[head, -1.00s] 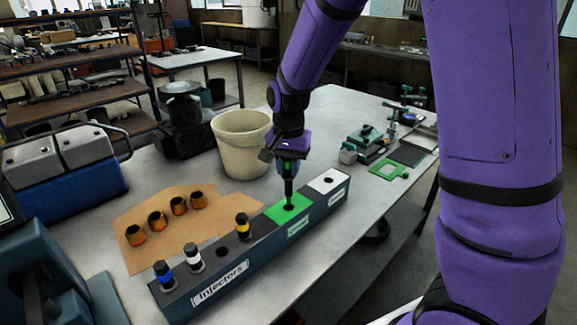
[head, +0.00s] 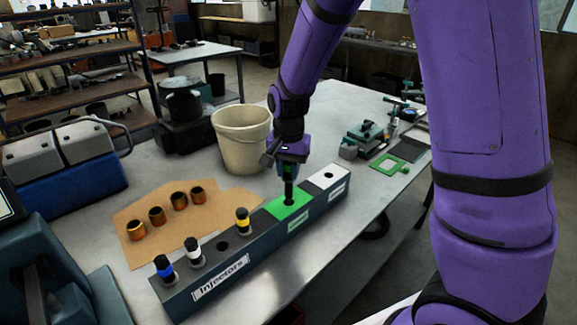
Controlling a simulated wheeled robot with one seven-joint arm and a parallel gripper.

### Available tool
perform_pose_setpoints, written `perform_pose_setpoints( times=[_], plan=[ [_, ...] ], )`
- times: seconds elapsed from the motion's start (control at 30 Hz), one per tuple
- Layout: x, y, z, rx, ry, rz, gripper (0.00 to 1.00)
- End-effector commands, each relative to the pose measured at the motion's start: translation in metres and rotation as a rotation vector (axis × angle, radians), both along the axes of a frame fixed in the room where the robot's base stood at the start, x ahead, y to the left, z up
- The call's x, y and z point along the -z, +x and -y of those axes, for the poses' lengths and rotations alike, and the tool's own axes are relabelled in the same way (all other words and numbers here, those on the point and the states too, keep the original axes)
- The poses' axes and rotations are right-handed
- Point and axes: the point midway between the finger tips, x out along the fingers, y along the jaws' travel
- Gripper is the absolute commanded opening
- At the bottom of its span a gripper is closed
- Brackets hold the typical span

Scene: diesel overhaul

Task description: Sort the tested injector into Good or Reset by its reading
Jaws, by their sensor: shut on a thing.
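My gripper (head: 288,168) is shut on a dark injector with a green band (head: 288,190). The injector is upright, and its lower end is at the hole in the green section of the injector rack (head: 235,267). I cannot tell how deep it sits. The green section (head: 302,211) and the white section (head: 327,175) beside it have labels too small to read. The white section's hole is empty. In the part marked "Injectors" stand a blue-banded injector (head: 164,268), a white-banded injector (head: 194,252) and a yellow-banded injector (head: 243,221), with one empty hole among them. No reading is legible.
A cream bucket (head: 242,142) stands close behind my gripper. Several copper-coloured sleeves (head: 157,216) stand on cardboard (head: 130,248) behind the rack. A blue-grey machine (head: 50,265) is at the left. Vices and a green gasket (head: 390,164) lie at the right.

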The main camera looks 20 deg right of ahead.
Motion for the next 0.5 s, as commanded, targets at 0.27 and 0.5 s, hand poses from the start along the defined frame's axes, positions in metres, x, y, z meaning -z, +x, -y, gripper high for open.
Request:
perform_pose_setpoints(
  times=[0.27, 0.5],
  plan=[
    [0.0081, 0.0, 0.0003, 0.0, 0.0, 0.0, 0.0],
    [0.0112, 0.0003, 0.0002, 0.0, 0.0, 0.001, 0.0]
  ],
)
